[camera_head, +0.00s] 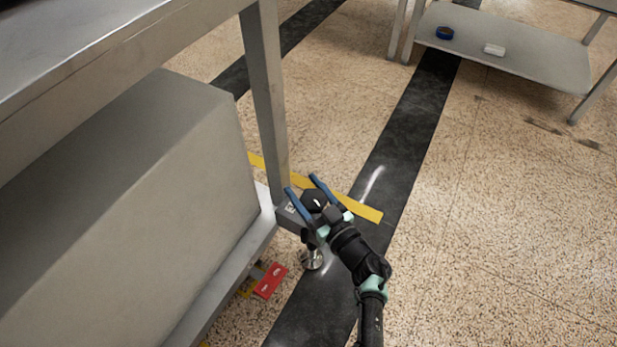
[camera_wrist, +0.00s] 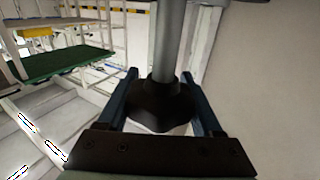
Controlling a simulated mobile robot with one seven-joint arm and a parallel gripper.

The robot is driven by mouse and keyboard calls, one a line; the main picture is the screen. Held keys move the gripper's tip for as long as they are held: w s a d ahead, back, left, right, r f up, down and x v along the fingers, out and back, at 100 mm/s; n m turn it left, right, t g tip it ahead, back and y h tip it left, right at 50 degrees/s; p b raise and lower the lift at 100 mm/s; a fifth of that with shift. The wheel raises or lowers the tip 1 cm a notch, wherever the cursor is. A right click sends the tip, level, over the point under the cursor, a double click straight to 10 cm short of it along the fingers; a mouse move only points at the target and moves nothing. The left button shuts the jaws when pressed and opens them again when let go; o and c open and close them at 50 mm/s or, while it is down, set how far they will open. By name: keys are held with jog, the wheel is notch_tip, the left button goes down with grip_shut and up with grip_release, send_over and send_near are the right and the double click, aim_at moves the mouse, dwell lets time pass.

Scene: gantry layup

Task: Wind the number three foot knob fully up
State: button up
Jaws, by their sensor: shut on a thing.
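The foot knob (camera_head: 313,200) is black with a white mark on top, at the bottom corner of the grey metal bench by its leg. A small label sits on the bracket beside it, too small to read. My gripper (camera_head: 305,194) has its two blue fingers on either side of the knob and is shut on it. In the wrist view the dark knob (camera_wrist: 162,103) sits between the blue fingers (camera_wrist: 163,105), with a grey metal rod rising from it. A round metal foot (camera_head: 312,260) shows below, near the floor, partly behind my gripper.
The bench leg (camera_head: 266,95) stands close behind the knob, and a large grey box (camera_head: 135,185) fills the bench's lower shelf at left. A red tag (camera_head: 270,281) is low beside the shelf. Yellow tape (camera_head: 365,210) lies on the floor.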

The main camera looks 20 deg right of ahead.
jog(key=n+y, duration=0.1)
jog(key=n+g+y+b, duration=0.1)
jog(key=y, duration=0.1)
jog(key=shift+a+y, duration=0.2)
jog(key=shift+y, duration=0.1)
jog(key=shift+s+a+n+g+y+b, duration=0.15)
jog(key=shift+n+g+y+b, duration=0.25)
jog(key=shift+n+y, duration=0.2)
jog(key=shift+a+n+g+y+b, duration=0.15)
jog(key=shift+n+g+y+b, duration=0.15)
jog(key=shift+n+y+b, duration=0.3)
jog(key=o, duration=1.4)
jog(key=shift+c, duration=0.2)
jog(key=shift+s, duration=0.15)
jog(key=p+v, duration=0.3)
jog(key=v, duration=0.9)
jog(key=shift+s+d+p, duration=0.25)
jog(key=shift+d+p, duration=0.05)
